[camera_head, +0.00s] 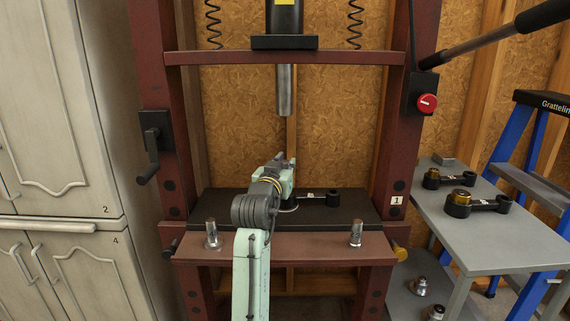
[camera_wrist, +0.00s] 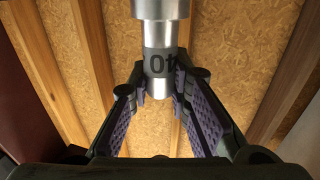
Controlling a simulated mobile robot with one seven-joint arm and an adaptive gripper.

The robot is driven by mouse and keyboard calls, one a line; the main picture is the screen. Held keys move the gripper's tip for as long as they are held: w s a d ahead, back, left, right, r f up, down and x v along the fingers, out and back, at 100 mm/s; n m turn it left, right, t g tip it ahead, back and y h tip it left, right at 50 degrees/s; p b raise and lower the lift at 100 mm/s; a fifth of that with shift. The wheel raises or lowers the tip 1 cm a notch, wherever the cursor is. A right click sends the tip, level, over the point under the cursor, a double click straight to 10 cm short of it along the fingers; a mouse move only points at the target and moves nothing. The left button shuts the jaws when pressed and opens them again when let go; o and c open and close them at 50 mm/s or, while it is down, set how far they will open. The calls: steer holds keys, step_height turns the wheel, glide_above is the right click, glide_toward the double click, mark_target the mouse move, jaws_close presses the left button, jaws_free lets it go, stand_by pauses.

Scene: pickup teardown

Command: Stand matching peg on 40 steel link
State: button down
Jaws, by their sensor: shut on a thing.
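A steel peg (camera_wrist: 158,63) with a dark band marked 40 stands between my gripper's fingers in the wrist view; the mark appears turned around. My gripper (camera_wrist: 160,88) is shut on this peg, its purple pads on either side. In the head view my gripper (camera_head: 284,176) is over the black press bed and hides most of the peg. A dark link (camera_head: 331,197) with a small white label lies on the bed, its left end hidden behind my gripper. The label is too small to read. Whether the peg touches the link cannot be told.
The press ram (camera_head: 284,90) hangs above the bed. Two steel pegs stand on the front ledge, left (camera_head: 212,236) and right (camera_head: 356,234). Red posts flank the bed. A grey table (camera_head: 490,238) at right carries dark links. More pegs stand on its lower shelf (camera_head: 400,301).

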steer(key=shift+f, duration=0.1)
stand_by(0.6)
steer(key=c, duration=1.7)
jaws_free()
steer(key=shift+o, duration=1.4)
steer(key=shift+f, duration=0.15)
steer(key=shift+s, duration=0.1)
